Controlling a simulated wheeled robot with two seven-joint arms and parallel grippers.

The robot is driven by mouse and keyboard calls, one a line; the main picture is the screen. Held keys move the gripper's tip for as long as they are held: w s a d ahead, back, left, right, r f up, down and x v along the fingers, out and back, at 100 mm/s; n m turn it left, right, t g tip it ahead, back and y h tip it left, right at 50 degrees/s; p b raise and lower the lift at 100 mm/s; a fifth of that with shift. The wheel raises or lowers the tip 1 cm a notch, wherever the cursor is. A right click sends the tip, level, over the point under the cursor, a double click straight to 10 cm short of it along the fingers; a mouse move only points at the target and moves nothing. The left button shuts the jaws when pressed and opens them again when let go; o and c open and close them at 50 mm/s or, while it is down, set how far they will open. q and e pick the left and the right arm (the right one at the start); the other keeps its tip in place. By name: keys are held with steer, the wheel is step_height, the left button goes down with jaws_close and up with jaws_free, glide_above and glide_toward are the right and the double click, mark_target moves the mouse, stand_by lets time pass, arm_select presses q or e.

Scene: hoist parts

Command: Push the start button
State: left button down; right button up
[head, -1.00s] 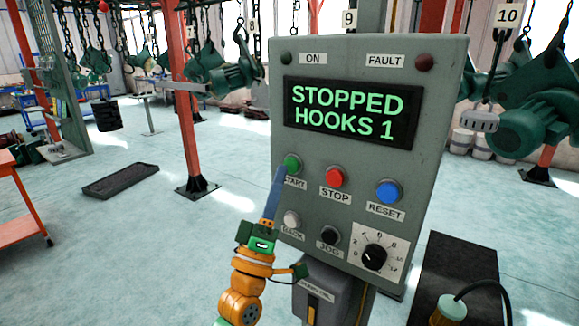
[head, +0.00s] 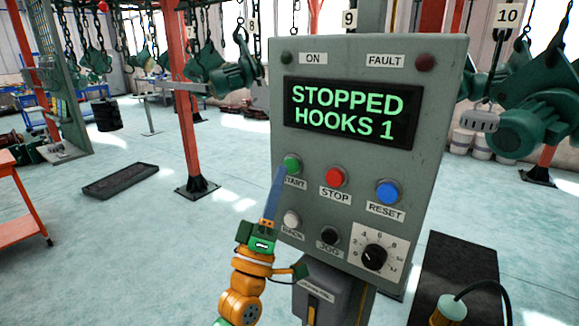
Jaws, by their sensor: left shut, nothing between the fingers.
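The start button (head: 292,164) is green and sits at the upper left of the button rows on a grey control panel (head: 440,130). Its START label is partly hidden by my left gripper. My left gripper (head: 281,170) is shut and empty, with its blue-grey fingers pointing up and the tips just below and left of the green button. I cannot tell whether the tips touch it. The screen (head: 346,113) reads STOPPED, HOOKS 1. My right gripper is not in view.
A red stop button (head: 336,177) and a blue reset button (head: 388,192) are to the right of start. A white button (head: 292,218), a black jog button (head: 329,235) and a dial (head: 374,257) are below. A dark mat (head: 455,255) lies at right.

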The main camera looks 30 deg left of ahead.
arm_select(q)
steer(key=shift+w, duration=0.45)
